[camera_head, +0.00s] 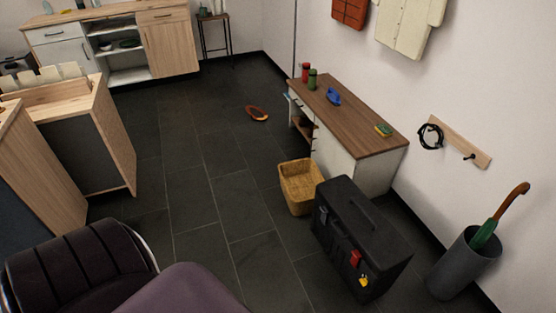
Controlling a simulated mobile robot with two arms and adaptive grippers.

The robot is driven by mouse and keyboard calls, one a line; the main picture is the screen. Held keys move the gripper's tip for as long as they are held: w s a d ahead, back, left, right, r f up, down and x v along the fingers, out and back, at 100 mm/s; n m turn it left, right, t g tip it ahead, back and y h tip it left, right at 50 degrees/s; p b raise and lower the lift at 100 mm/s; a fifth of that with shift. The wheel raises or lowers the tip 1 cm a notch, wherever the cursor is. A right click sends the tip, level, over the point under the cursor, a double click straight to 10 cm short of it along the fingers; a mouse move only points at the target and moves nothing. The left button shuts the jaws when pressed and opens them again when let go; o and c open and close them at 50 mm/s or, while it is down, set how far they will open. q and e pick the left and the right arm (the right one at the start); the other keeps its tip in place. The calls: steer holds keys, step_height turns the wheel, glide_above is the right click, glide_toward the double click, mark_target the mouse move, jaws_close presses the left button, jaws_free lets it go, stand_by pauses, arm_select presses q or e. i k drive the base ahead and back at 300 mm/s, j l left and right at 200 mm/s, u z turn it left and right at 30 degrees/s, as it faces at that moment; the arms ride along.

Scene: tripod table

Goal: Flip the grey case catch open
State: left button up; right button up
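A large dark grey, nearly black case (352,231) stands on the floor at the lower right, with a handle on its lid. A small grey catch (323,215) appears on the left part of its front face. A red part (355,258) and a yellow part (364,281) sit further right along the same face. The lid looks closed. The grey catch is too small to tell whether it is flipped open or shut. Neither of my grippers is in view.
A wicker basket (298,190) stands just behind the case, near a wood-topped cabinet (352,118). An umbrella stand (463,262) is to its right. A dark padded seat (80,264) and a purple rounded shape (185,291) fill the lower left. The tiled floor (205,190) between is mostly clear.

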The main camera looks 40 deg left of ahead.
mark_target(323, 216)
steer(key=u, duration=0.85)
